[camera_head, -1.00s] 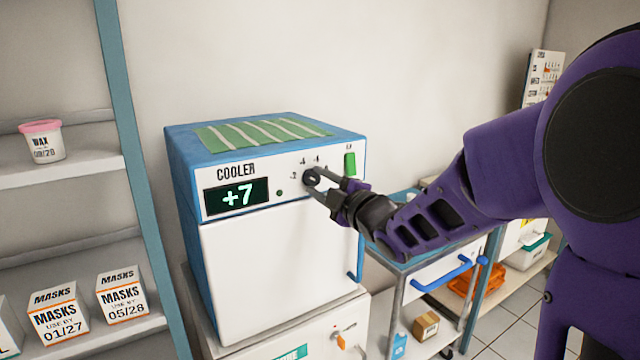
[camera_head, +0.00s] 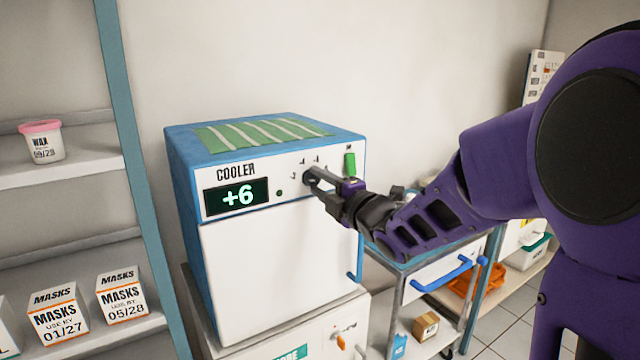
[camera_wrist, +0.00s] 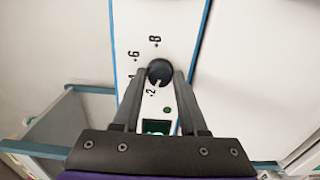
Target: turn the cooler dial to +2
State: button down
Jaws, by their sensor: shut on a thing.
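The cooler (camera_head: 280,255) is a white-fronted box with blue sides, and its display (camera_head: 236,196) reads +6. Its dark round dial (camera_head: 309,177) is on the upper front panel, right of the display. My gripper (camera_head: 311,178) is at the dial, partly covering it and the marks around it. In the wrist view, the dial (camera_wrist: 159,72) sits between the two fingertips of my gripper (camera_wrist: 160,76), which is shut on it. Printed numbers 2, 6 and 8 show around the dial, and one mark is partly hidden by the left finger.
A green switch (camera_head: 350,163) is right of the dial. A blue door handle (camera_head: 358,258) is below my gripper. A metal cart (camera_head: 400,290) stands right of the cooler. Shelves with a wax tub (camera_head: 42,143) and mask boxes (camera_head: 122,294) stand at left.

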jog(key=shift+r, duration=0.1)
jog(key=shift+c, duration=2.2)
grip_release()
